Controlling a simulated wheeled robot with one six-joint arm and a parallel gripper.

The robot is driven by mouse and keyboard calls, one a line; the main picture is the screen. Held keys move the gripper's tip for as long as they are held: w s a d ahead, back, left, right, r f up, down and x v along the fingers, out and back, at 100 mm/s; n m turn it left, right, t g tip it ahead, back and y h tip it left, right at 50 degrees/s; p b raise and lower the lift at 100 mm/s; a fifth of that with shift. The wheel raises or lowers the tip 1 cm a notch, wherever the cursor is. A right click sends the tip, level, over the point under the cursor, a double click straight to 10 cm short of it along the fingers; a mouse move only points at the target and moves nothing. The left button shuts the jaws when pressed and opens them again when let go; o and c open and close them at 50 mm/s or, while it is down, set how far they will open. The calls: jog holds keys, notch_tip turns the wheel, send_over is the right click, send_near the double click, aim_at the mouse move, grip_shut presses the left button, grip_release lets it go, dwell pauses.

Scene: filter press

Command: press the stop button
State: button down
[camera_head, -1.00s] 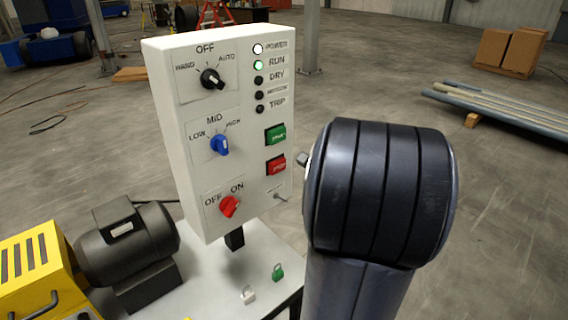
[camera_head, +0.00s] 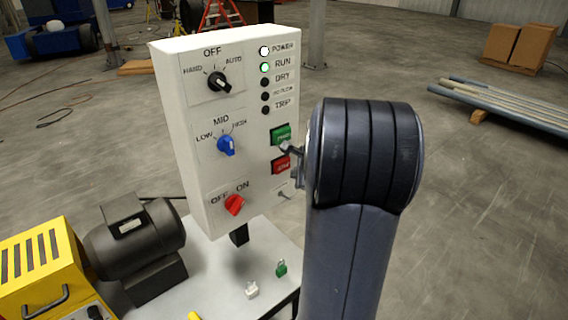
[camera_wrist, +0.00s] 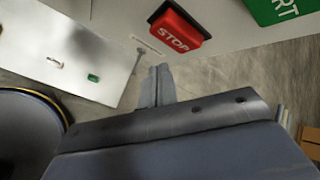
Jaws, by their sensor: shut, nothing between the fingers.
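The red stop button (camera_head: 281,165) is on the right side of the white control panel (camera_head: 238,183), below the green start button (camera_head: 281,134). In the wrist view the stop button (camera_wrist: 178,30) shows at upper centre, with the start button (camera_wrist: 277,8) at the top right corner. My gripper (camera_head: 288,148) is shut and empty. In the head view its tip overlaps the gap between the two buttons. In the wrist view my gripper (camera_wrist: 158,72) points toward the panel just below the stop button. I see no contact with the button.
The panel also carries a black knob (camera_head: 217,82), a blue knob (camera_head: 226,146), a red knob (camera_head: 235,205) and a small toggle (camera_head: 284,194). Below is a table with a green padlock (camera_head: 281,268) and a white padlock (camera_head: 252,290). A dark motor (camera_head: 130,240) stands left.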

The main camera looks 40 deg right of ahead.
aim_at(285, 170)
jog(key=shift+w, duration=0.8)
jog(key=shift+w, duration=0.1)
dwell(1.4)
jog(key=shift+w+a+p, duration=0.1)
jog(key=shift+w+p, duration=0.2)
jog(key=shift+w, duration=0.6)
dwell(0.8)
jog(key=shift+s, duration=1)
